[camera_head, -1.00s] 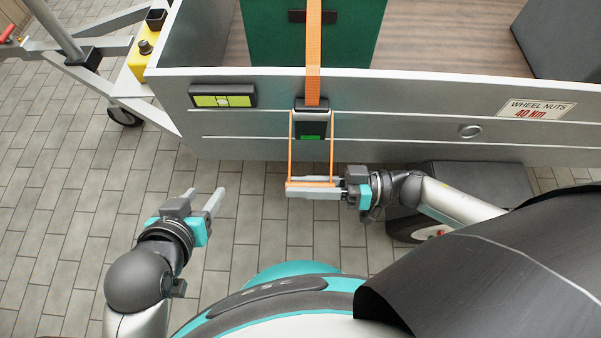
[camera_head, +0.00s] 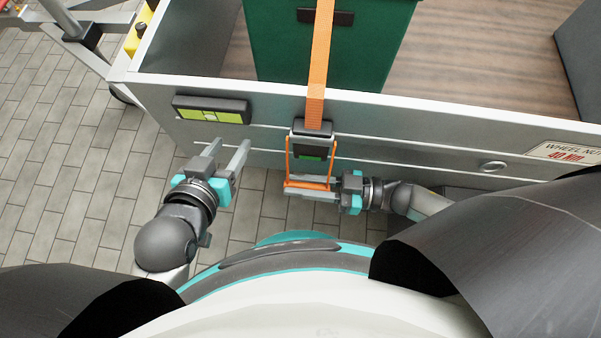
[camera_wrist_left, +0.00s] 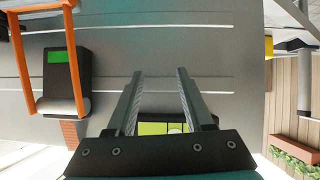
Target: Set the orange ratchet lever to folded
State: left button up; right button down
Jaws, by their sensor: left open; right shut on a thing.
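The orange ratchet lever (camera_head: 309,184) is a wire-like frame hanging from the dark ratchet body (camera_head: 311,146) on the trailer's side wall. Its crossbar stands out from the wall toward me. My right gripper (camera_head: 312,188) is shut on the lever's crossbar. My left gripper (camera_head: 228,153) is open and empty, left of the ratchet and close to the wall. In the left wrist view, the open fingers (camera_wrist_left: 160,100) point at the wall, and the lever (camera_wrist_left: 84,60) and ratchet body (camera_wrist_left: 62,85) show to their left.
The orange strap (camera_head: 319,65) runs up from the ratchet over a green box (camera_head: 375,50) in the trailer bed. A yellow-green level panel (camera_head: 211,111) sits on the wall (camera_head: 420,130) just above my left gripper. Paved floor (camera_head: 60,190) is free at the left.

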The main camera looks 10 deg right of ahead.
pick_arm(q)
jog(key=shift+w+d+r+t+h+b, duration=0.1)
jog(key=shift+d+r+t+h+b, duration=0.1)
jog(key=shift+d+t, duration=0.25)
jog(key=shift+w+d+r+t+h+b, duration=0.1)
jog(key=shift+d+r+t+h+b, duration=0.1)
jog(key=shift+d+t, duration=0.2)
pick_arm(e)
jog(key=shift+w+d+f+n, duration=0.1)
jog(key=shift+w+d+n, duration=0.1)
jog(key=shift+w+n, duration=0.35)
jog(key=shift+w+d+f+n, duration=0.1)
jog(key=shift+w+d+n, duration=0.05)
jog(key=shift+w+n, duration=0.35)
jog(key=c, duration=0.8)
grip_release()
jog(key=shift+o, duration=0.2)
